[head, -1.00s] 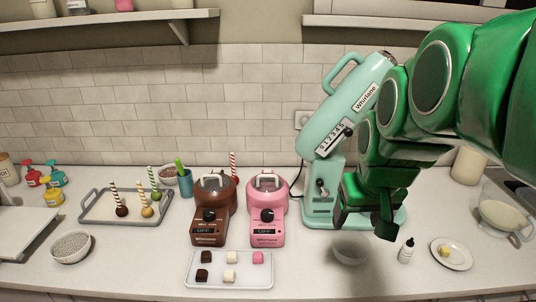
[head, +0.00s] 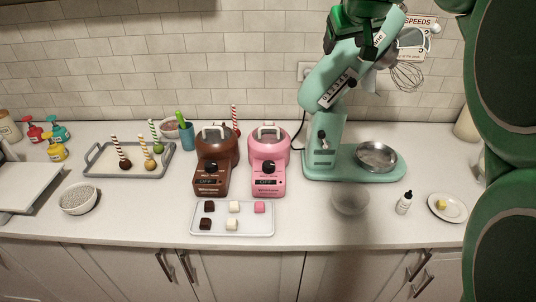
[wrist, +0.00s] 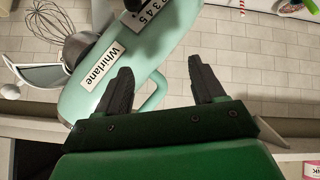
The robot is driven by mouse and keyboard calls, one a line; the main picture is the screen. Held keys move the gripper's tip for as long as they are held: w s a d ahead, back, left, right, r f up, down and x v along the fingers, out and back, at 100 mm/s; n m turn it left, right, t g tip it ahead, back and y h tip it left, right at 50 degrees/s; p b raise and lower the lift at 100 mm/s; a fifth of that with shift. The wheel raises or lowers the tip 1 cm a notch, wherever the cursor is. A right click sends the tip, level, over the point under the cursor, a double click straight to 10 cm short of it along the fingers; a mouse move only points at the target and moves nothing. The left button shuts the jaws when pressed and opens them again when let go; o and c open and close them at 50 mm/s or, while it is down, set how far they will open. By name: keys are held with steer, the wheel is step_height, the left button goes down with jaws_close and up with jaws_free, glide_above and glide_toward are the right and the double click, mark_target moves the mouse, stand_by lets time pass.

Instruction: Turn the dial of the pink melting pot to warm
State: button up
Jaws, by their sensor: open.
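The pink melting pot (head: 268,180) stands on the counter right of the brown melting pot (head: 211,178). Its black dial (head: 268,167) is on the front, above a small dark display that appears to read OFF. A white handle tops its lid. My gripper (wrist: 160,85) is open and empty in the wrist view, with its two dark fingers apart in front of the mint stand mixer (wrist: 135,45). In the head view my gripper is high at the top, over the mixer head and far from the pink pot; its fingers are not clear there.
A white tray (head: 262,231) with several chocolate pieces lies in front of the pots. The mint mixer with a steel bowl (head: 376,156) stands to the right. A glass bowl (head: 350,199), a small bottle (head: 404,203) and a plate (head: 460,208) are at front right.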

steer(key=w+a+f+n+g, duration=0.3)
steer(key=a+f+n+g, duration=0.4)
steer(key=a+f, duration=2.2)
steer(key=m+g, duration=0.2)
steer(key=m, duration=0.1)
glide_above(268, 163)
steer(key=shift+s+a+r, duration=0.15)
steer(key=shift+s+a, duration=0.1)
steer(key=shift+w+d+f, duration=0.1)
steer(key=shift+f, duration=1.85)
steer(key=shift+w+d+f, duration=0.1)
steer(key=shift+f, duration=1.8)
steer(key=c, duration=1)
steer(key=shift+c, duration=0.3)
